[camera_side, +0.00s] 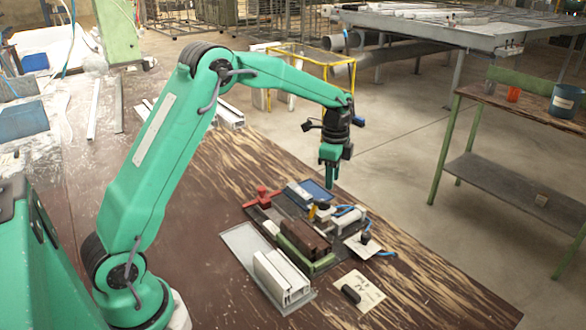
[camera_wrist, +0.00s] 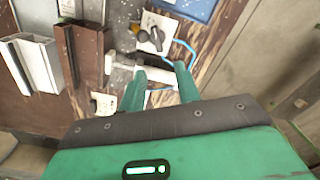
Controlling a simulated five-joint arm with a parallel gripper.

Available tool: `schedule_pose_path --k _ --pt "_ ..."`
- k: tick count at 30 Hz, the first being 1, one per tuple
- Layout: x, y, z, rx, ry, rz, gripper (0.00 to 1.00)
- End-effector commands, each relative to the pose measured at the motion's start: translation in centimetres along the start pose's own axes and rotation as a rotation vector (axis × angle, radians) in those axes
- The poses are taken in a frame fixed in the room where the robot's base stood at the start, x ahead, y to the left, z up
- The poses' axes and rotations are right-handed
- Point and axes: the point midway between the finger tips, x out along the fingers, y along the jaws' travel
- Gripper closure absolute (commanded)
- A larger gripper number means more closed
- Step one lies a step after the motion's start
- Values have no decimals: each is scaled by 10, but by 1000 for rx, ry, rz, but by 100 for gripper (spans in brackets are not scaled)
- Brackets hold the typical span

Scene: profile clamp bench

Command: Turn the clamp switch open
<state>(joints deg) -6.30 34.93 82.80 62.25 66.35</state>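The clamp switch looks like a dark knob (camera_side: 366,238) on a small white plate (camera_side: 356,249) at the right of the fixture. In the wrist view a dark knob (camera_wrist: 154,36) on a pale plate sits ahead of my fingers, with a blue hose beside it. My gripper (camera_side: 329,185) hangs above the fixture, pointing down, apart from everything. In the wrist view its two green fingers (camera_wrist: 161,70) are spread with nothing held between them. A pale clamp cylinder (camera_side: 349,217) lies behind the switch plate. The knob's exact setting is too small to read.
A brown profile (camera_side: 304,238) lies in the fixture, with white profiles (camera_side: 281,278) on a grey plate in front. A red handle (camera_side: 262,196), a blue tray (camera_side: 316,189) and a card with a dark object (camera_side: 358,292) are nearby.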

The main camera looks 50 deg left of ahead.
Motion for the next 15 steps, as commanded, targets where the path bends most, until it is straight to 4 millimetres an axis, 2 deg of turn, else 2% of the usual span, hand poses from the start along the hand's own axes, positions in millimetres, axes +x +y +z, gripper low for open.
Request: schedule_pose_path --k 8,15 --pt "4 0 0 0 -1 2 67" --pt "25 1 0 -1 -1 3 67"
